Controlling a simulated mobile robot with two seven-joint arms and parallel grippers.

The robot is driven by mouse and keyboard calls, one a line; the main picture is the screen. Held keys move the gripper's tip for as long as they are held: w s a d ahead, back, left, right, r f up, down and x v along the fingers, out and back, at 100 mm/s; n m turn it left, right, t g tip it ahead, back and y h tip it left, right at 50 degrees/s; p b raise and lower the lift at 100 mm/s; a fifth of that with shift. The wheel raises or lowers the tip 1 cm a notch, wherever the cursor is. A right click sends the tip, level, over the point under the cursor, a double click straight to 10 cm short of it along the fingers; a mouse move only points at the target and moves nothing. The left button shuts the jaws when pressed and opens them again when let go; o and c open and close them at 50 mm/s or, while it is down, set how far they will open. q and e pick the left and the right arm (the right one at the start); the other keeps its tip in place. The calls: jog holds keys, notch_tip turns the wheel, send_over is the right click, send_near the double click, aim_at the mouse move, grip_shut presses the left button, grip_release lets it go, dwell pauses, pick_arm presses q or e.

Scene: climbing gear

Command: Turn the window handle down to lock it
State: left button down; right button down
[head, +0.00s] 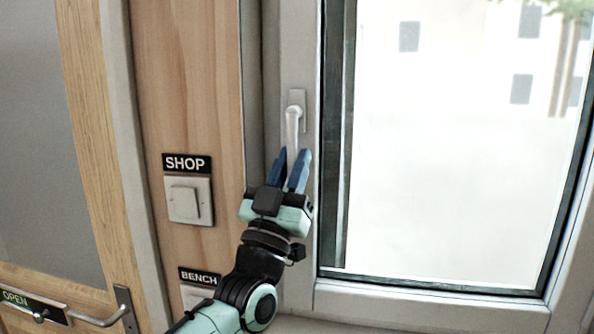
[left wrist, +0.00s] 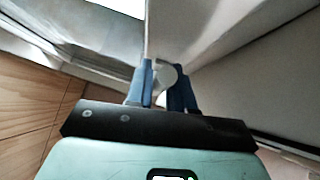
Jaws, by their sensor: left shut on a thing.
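The window handle (head: 291,124) is a light grey lever on a small plate on the left part of the window frame (head: 301,60). The lever points down, close to vertical. My left gripper (head: 291,158) comes from below with its blue fingers around the lower part of the lever. It is shut on the handle. In the left wrist view, the rounded grey handle end (left wrist: 168,75) sits between the two blue fingers (left wrist: 166,85). The fingers partly hide the lower end of the lever in the head view. My right gripper is not in view.
A switch labelled SHOP (head: 185,199) is on the wooden panel (head: 185,80) left of my gripper. A BENCH label (head: 199,277) and part of another switch sit lower, close to my arm. A door lever (head: 98,320) is at the lower left. The window glass (head: 440,150) fills the right.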

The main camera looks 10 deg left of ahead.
pick_arm(q)
jog(key=shift+h, duration=0.3)
jog(key=c, duration=1.1)
grip_release()
jog(key=shift+a, duration=0.1)
jog(key=shift+s+f+b, duration=0.3)
jog(key=shift+f, duration=0.1)
jog(key=b+v, duration=0.3)
jog(key=v, duration=0.9)
jog(key=shift+s+b, duration=0.2)
jog(key=shift+b, duration=0.15)
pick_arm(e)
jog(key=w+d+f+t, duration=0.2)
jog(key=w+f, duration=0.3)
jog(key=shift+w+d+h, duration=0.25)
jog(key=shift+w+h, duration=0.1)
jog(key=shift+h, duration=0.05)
pick_arm(q)
jog(key=shift+a, duration=0.15)
